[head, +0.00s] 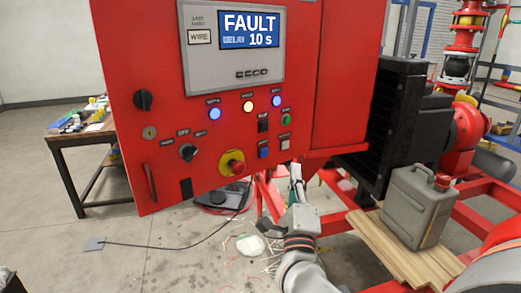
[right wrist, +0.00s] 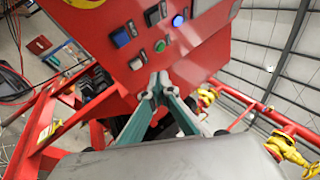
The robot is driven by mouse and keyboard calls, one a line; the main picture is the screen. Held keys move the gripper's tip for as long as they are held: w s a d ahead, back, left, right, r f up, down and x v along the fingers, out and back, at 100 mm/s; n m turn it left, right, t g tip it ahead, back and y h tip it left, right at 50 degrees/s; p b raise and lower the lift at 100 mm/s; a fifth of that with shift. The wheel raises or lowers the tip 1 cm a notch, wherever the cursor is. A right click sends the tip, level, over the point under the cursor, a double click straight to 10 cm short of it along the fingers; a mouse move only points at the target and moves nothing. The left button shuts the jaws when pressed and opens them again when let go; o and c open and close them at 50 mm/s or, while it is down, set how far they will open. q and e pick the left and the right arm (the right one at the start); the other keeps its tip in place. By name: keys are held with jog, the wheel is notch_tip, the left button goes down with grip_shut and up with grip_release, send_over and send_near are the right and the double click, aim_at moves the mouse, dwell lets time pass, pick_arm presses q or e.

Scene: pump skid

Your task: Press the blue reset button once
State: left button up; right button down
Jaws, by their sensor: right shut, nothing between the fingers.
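The blue button (head: 264,152) sits low on the red panel (head: 215,190), left of a pale square button (head: 285,144) and below a black switch (head: 263,124). A green button (head: 286,120) is above the pale one. My right gripper (head: 296,168) is shut and empty, just below and right of these buttons. In the right wrist view the blue button (right wrist: 121,37) lies up and left of my fingertips (right wrist: 158,80), apart from them. The pale button is nearest the tips there. The display (head: 249,31) reads "FAULT DELAY 10 s". My left gripper is out of view.
A red knob on a yellow base (head: 232,162) is left of the blue button. A grey jerrycan (head: 418,207) stands on planks (head: 385,250) at the right. A cable (head: 160,247) and debris lie on the floor. A workbench (head: 85,135) is at the left.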

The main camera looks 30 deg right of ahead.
aim_at(264, 152)
jog(key=shift+s, duration=0.1)
jog(key=shift+w+a+b, duration=0.25)
jog(key=shift+w+b, duration=0.15)
jog(key=shift+w, duration=1.05)
jog(key=shift+w+a+b, duration=0.2)
jog(key=shift+w+b, duration=0.25)
jog(key=shift+w, duration=1.05)
jog(key=shift+w+a+b, duration=0.25)
jog(key=shift+w+b, duration=0.15)
jog(key=shift+w, duration=1.05)
jog(key=shift+w+a, duration=0.1)
jog(key=shift+w, duration=0.3)
